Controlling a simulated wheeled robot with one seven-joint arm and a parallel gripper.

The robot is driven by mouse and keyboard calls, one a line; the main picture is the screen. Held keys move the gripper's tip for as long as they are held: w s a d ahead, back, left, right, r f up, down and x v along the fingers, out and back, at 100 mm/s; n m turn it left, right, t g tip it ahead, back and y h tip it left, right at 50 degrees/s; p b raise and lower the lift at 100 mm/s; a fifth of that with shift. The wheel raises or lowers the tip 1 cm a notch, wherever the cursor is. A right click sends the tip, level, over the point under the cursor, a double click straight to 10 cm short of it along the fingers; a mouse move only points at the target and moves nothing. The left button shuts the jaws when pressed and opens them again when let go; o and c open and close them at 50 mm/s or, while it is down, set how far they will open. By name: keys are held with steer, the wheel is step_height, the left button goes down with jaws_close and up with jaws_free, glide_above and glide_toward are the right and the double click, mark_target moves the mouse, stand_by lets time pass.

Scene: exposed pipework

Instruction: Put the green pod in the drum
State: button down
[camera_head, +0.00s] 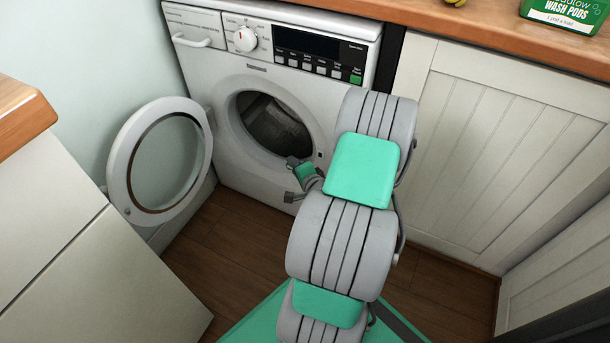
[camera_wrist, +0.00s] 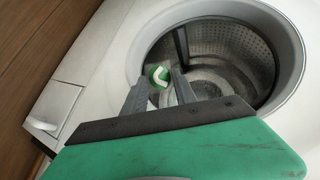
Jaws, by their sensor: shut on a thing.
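The green pod (camera_wrist: 158,75), green with a white swirl, is held between my fingertips in the wrist view. My gripper (camera_wrist: 160,82) is shut on it, at the left part of the washer's round opening. The drum (camera_wrist: 225,65) is a perforated metal hollow behind the pod, and it looks empty where visible. In the head view the drum (camera_head: 273,122) shows dark through the open doorway. My gripper (camera_head: 289,180) is just below and in front of that doorway there. The pod cannot be made out in the head view.
The round washer door (camera_head: 198,125) stands open to the left. A green wash pods tub (camera_head: 565,12) stands on the wooden counter (camera_head: 480,32) at upper right. White cabinets (camera_head: 490,150) flank the washer on the right. Wooden floor (camera_head: 230,235) lies in front.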

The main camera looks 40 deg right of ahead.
steer(key=w+d+b, duration=0.2)
steer(key=w+d, duration=0.2)
steer(key=w, duration=0.7)
steer(key=w+d+b, duration=0.2)
steer(key=w+d, duration=0.1)
steer(key=w, duration=0.9)
steer(key=shift+d+b, duration=0.3)
steer(key=shift+d, duration=0.1)
steer(key=c, duration=0.9)
jaws_free()
steer(key=shift+s, duration=0.1)
steer(key=shift+s, duration=0.1)
steer(key=p+v, duration=0.3)
steer(key=v, duration=0.4)
steer(key=shift+s, duration=0.25)
